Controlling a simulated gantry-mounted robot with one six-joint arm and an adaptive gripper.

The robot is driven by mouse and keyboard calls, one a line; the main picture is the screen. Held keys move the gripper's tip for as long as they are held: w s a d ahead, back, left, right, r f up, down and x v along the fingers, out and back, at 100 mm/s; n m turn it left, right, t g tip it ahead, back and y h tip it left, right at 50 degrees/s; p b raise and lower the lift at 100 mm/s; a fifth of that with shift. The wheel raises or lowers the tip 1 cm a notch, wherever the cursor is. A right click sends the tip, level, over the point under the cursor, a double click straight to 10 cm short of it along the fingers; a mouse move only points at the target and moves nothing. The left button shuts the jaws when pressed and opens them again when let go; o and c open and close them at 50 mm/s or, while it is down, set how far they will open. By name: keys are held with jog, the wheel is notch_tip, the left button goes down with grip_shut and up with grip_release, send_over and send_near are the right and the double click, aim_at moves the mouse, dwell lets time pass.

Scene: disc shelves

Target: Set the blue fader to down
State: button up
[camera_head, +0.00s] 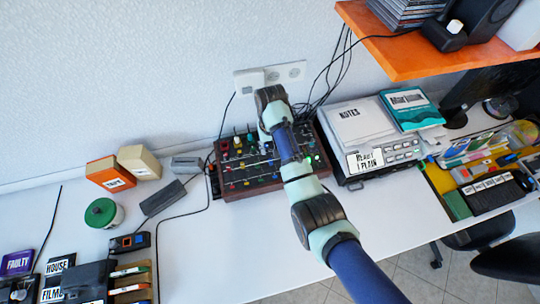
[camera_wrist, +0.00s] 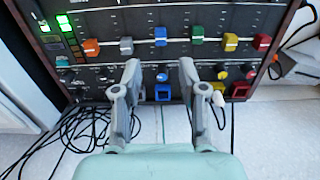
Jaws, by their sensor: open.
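The blue fader (camera_wrist: 160,36) is a small blue cap on the dark mixer panel (camera_wrist: 110,20), in the middle of a row of coloured caps in the wrist view. It sits a little higher in that picture than the grey fader (camera_wrist: 126,46) beside it. The green fader (camera_wrist: 197,35) is on its other side. My gripper (camera_wrist: 160,69) is open and empty, its fingertips apart, one on each side of the blue fader's column and below the cap in the picture. No contact with the cap shows. In the head view my arm covers part of the mixer (camera_head: 250,184).
Orange (camera_wrist: 91,47), yellow (camera_wrist: 231,42) and red (camera_wrist: 262,42) faders share the row. A blue button (camera_wrist: 162,92) and knobs lie near my fingertips. Cables (camera_wrist: 80,135) run beside the mixer. A notes stack (camera_head: 352,122) stands right of it; an orange shelf (camera_head: 420,62) overhangs.

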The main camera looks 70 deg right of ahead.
aim_at(270, 159)
notch_tip(270, 159, down, 8)
jog(key=shift+r+b, duration=0.1)
jog(key=shift+b, duration=1.05)
grip_shut()
